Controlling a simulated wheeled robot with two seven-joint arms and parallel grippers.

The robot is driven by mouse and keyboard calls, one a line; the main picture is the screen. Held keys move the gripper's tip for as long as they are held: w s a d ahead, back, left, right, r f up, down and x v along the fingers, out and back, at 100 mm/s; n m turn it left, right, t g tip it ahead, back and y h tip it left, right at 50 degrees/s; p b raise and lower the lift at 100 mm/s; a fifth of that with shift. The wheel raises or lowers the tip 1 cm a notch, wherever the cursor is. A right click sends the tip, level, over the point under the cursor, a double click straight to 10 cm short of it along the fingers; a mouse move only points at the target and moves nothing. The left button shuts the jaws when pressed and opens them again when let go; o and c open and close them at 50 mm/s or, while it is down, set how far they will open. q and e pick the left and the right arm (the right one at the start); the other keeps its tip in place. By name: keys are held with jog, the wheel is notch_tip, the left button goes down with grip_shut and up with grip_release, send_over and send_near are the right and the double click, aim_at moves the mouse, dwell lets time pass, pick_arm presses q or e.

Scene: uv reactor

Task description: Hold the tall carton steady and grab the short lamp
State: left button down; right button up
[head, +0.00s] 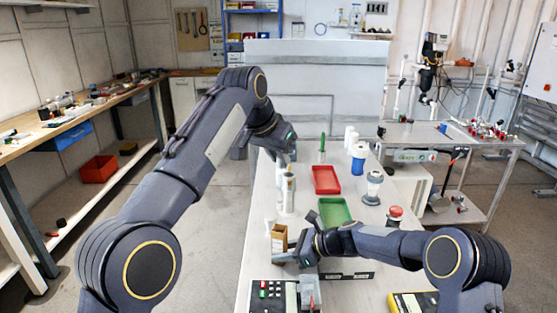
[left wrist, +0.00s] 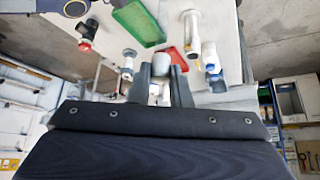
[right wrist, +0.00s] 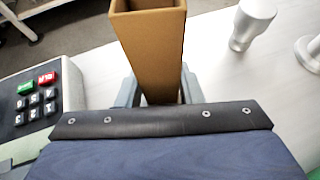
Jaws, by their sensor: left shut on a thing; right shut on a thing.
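The tall carton (head: 279,236), brown and open-topped, stands upright near the left edge of the white table; it fills the middle of the right wrist view (right wrist: 152,45). My right gripper (head: 292,256) is shut on its lower part, one finger on each side (right wrist: 158,92). My left gripper (head: 284,158) is farther back over the table, shut on a pale thing with a rounded top, apparently the short lamp (left wrist: 161,62), seen between its fingers (left wrist: 160,88). In the head view the arm mostly hides that lamp. A taller white lamp-like piece (head: 287,192) stands in front of it.
A red tray (head: 326,179) and a green tray (head: 334,211) lie mid-table. A blue-and-white bottle (head: 358,160), a grey-white device (head: 373,188) and a red button (head: 395,212) stand to the right. A keypad box (right wrist: 40,96) is beside the carton.

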jog(key=o, duration=0.9)
jog(key=shift+c, duration=0.2)
